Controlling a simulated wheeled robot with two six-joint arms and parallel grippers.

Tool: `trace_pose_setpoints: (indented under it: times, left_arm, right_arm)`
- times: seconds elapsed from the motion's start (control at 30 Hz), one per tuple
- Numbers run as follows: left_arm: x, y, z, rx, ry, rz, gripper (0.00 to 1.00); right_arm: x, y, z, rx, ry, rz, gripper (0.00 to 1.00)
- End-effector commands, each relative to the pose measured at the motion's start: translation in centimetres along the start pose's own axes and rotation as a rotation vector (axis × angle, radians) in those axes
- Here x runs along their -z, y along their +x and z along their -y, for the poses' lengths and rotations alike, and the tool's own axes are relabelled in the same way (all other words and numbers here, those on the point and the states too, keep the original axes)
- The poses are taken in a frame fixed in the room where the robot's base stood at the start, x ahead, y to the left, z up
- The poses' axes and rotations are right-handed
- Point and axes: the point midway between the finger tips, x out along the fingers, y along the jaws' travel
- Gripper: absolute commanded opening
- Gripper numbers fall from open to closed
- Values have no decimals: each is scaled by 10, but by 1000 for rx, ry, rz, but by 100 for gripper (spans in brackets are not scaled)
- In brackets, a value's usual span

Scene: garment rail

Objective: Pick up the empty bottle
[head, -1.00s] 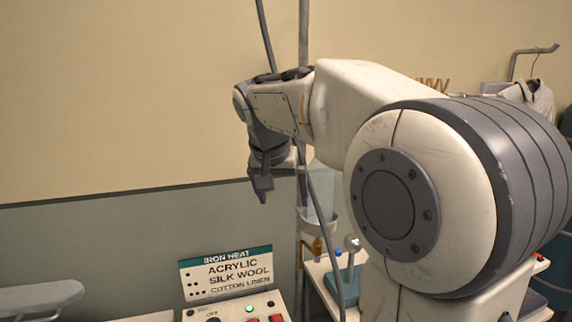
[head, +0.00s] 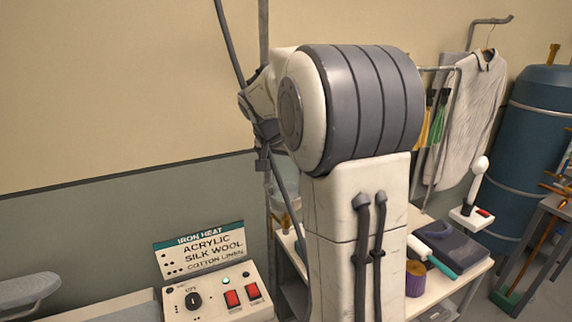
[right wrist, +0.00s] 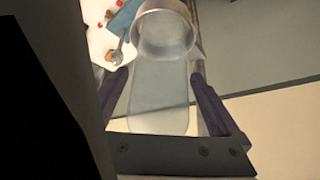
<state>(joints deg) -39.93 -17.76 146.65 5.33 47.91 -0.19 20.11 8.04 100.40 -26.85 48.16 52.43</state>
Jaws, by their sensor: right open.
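A clear, see-through vessel, which looks like the empty bottle (right wrist: 160,95), shows in the right wrist view between the two dark fingers of my right gripper (right wrist: 165,100). Its wide round end (right wrist: 165,35) is toward the top of that picture. In the head view a pale translucent shape, likely the same bottle (head: 278,188), hangs by the pole, partly hidden by my arm. My right gripper (head: 263,160) is just above or beside it there. Its fingers are open; whether they touch the bottle I cannot tell. My left gripper is not in view.
An iron heat control box (head: 215,290) with its sign (head: 200,250) stands in front. A pole (head: 263,30) and a hose (head: 228,45) run close to my gripper. A table (head: 455,285) holds tools, a garment (head: 470,120) hangs behind, and a blue tank (head: 535,150) stands right.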

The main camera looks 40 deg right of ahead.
Motion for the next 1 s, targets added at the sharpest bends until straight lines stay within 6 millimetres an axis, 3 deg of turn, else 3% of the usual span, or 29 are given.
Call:
trace_pose_setpoints:
  times: [0.27, 0.3, 0.47, 0.5, 0.83, 1.0]
  left_arm:
    - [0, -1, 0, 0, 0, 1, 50]
    - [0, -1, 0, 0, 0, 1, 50]
    - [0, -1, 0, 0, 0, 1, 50]
    - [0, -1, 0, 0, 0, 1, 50]
    - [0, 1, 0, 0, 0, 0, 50]
    - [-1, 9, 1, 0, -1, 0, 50]
  right_arm:
    - [0, 6, 0, 1, 0, -1, 100]
    - [0, 6, 0, 1, 0, 0, 92]
    - [0, 5, 0, 1, -1, 0, 31]
    - [0, 5, 0, 1, 0, -1, 29]
    - [2, 1, 1, 2, 0, -3, 29]
    - [12, -13, 1, 4, 1, -5, 29]
